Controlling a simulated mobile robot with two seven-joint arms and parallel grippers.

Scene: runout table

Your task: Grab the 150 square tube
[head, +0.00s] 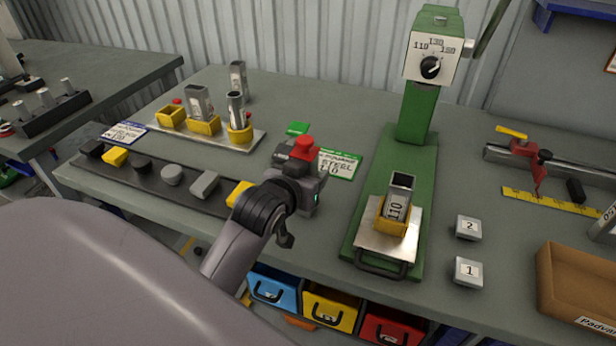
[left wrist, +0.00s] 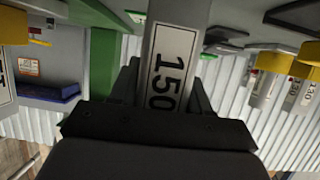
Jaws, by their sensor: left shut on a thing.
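In the left wrist view, the grey square tube (left wrist: 177,30) with a white label reading 150 stands between the fingers of my left gripper (left wrist: 166,90), which is shut on it. In the head view, my left gripper (head: 302,180) is over the table between the dark strip and the green press. The tube cannot be made out clearly there, as the gripper and wrist cover most of that spot. My right gripper is not in view.
A tube labelled 110 (head: 397,200) stands in a yellow holder on the green press (head: 416,120). Other tubes (head: 198,102) stand by or in yellow holders at back left. Blocks 1 (head: 468,270) and 2 (head: 468,227) and a brown tray (head: 575,285) are at right.

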